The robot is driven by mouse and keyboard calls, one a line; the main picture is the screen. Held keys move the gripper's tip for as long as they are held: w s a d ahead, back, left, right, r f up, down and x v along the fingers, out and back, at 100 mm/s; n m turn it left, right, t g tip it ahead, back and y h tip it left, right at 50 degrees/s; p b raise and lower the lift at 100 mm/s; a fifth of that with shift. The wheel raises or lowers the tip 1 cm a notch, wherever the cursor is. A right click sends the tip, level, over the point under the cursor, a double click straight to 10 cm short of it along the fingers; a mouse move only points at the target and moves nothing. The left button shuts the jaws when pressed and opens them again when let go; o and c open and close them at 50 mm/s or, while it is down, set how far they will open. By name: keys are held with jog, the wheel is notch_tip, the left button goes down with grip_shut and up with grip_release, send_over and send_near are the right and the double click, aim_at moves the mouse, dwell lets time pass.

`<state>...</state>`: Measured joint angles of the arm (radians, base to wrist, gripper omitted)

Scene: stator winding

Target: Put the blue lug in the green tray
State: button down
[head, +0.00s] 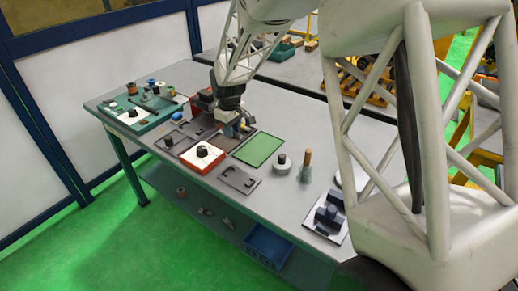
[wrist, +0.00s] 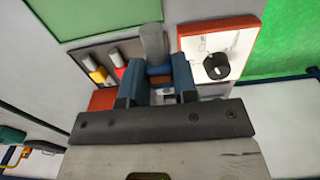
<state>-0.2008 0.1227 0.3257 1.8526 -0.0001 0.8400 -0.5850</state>
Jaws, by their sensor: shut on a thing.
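My gripper (wrist: 158,72) is shut on the blue lug (wrist: 153,42), whose grey metal end points up in the wrist view, between the blue fingers. Its lower part is partly hidden by the fingers. In the head view my gripper (head: 235,128) is low over the bench, just left of the green tray (head: 259,149). The tray is flat and looks empty. Its green surface also shows at the top left of the wrist view (wrist: 90,14).
A yellow lug (wrist: 96,70) and a red lug (wrist: 118,62) lie left of the fingers. A red-and-white box with a black knob (head: 203,155) is close by. A grey round piece (head: 282,164) and a wooden-handled tool (head: 305,165) stand right of the tray.

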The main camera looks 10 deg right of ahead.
jog(key=s+d+f, duration=0.1)
jog(key=s+d, duration=0.2)
jog(key=s, duration=0.2)
jog(key=s+d+f, duration=0.1)
jog(key=s+d, duration=0.2)
jog(key=s, duration=0.3)
jog(key=s+d+f, duration=0.2)
jog(key=s+d, duration=0.1)
jog(key=s, duration=0.2)
jog(key=shift+s, duration=0.4)
jog(key=shift+w, duration=0.1)
send_over(254, 155)
jog(key=shift+w+f, duration=0.15)
jog(key=shift+f, duration=0.55)
jog(key=shift+f, duration=1.75)
jog(key=shift+f, duration=0.1)
jog(key=c, duration=0.9)
grip_release()
